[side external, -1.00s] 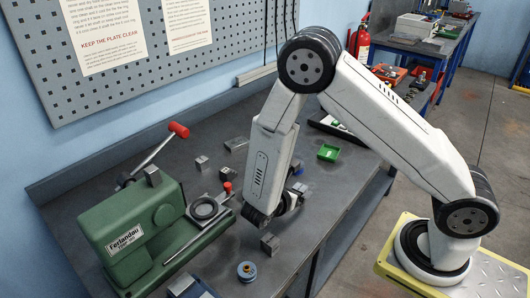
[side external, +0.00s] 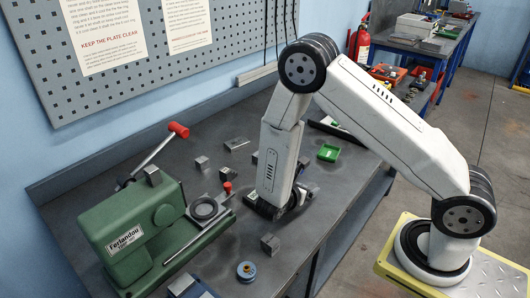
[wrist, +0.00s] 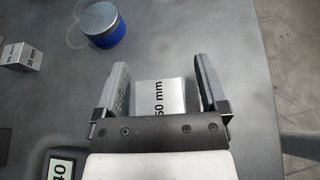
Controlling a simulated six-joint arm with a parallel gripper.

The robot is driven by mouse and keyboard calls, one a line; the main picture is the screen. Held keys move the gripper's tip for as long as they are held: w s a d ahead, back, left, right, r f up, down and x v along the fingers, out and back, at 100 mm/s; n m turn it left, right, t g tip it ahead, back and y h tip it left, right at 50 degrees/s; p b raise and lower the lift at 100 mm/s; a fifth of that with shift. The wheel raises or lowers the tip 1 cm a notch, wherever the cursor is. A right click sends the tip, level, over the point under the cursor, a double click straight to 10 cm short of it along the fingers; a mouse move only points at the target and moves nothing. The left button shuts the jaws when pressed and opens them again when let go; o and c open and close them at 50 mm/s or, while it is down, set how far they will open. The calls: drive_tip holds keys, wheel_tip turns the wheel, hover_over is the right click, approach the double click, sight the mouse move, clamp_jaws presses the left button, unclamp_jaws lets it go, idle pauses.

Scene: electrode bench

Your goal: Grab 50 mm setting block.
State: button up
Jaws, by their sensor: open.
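The 50 mm setting block (wrist: 165,98) is a light grey metal block with dark lettering on its top, the first digit partly cut off. In the wrist view it lies between the two fingers of my gripper (wrist: 162,70). The fingers are open, one on each side, with a visible gap by each. How low they are beside the block I cannot tell. In the side view my forearm covers most of the gripper and I cannot pick out this block.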

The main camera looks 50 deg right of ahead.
drive_tip(key=shift+c, duration=0.2)
clamp_jaws()
drive_tip(key=shift+r, duration=0.1)
wheel_tip(320, 180, up, 10)
idle(1.1)
idle(0.5)
